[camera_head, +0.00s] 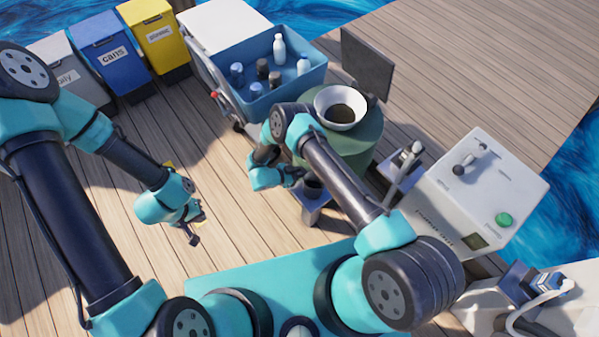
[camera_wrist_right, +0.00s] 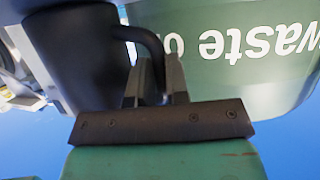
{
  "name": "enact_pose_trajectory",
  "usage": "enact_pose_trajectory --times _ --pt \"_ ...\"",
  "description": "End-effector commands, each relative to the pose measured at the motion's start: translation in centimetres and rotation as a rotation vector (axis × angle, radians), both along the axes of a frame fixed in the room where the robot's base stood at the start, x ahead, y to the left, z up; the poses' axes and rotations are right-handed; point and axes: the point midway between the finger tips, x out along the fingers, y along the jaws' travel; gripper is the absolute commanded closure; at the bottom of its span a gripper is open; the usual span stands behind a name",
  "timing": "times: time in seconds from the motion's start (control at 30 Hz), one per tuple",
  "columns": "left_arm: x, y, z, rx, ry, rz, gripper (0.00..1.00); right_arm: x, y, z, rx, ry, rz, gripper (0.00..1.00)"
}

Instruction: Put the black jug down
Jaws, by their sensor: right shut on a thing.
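The black jug (camera_head: 313,187) is in front of the green waste drum, over a small blue-grey stand (camera_head: 318,214). I cannot tell whether its base touches the stand. In the right wrist view the dark jug body (camera_wrist_right: 75,55) fills the upper left, with its handle to the right. My right gripper (camera_head: 289,176) is shut on the handle, and its fingers (camera_wrist_right: 156,85) show there too. My left gripper (camera_head: 194,232) hangs over the deck at the left, apart from the jug. Its fingers are too small to judge.
The green waste drum (camera_head: 358,148) carries a white funnel (camera_head: 341,104) and stands close behind the jug. A blue crate (camera_head: 270,95) with several bottles is behind it. A white box (camera_head: 490,190) with a green button stands right. Bins, including a blue one (camera_head: 112,65), line the back left.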

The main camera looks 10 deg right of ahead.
Motion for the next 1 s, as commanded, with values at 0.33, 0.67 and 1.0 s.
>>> enact_pose_trajectory --times 0.33,0.67,1.0 --pt "0.0 0.0 0.0 0.0 0.0 0.0 1.0 0.0 0.0 -0.26 0.0 0.0 0.0 0.83" --pt "0.0 0.0 0.0 0.0 0.0 0.0 1.0 0.0 0.0 -0.24 0.0 0.0 0.0 0.59" --pt "0.0 0.0 0.0 0.0 0.0 0.0 1.0 -0.06 0.53 0.28 0.0 -0.001 0.002 0.59"
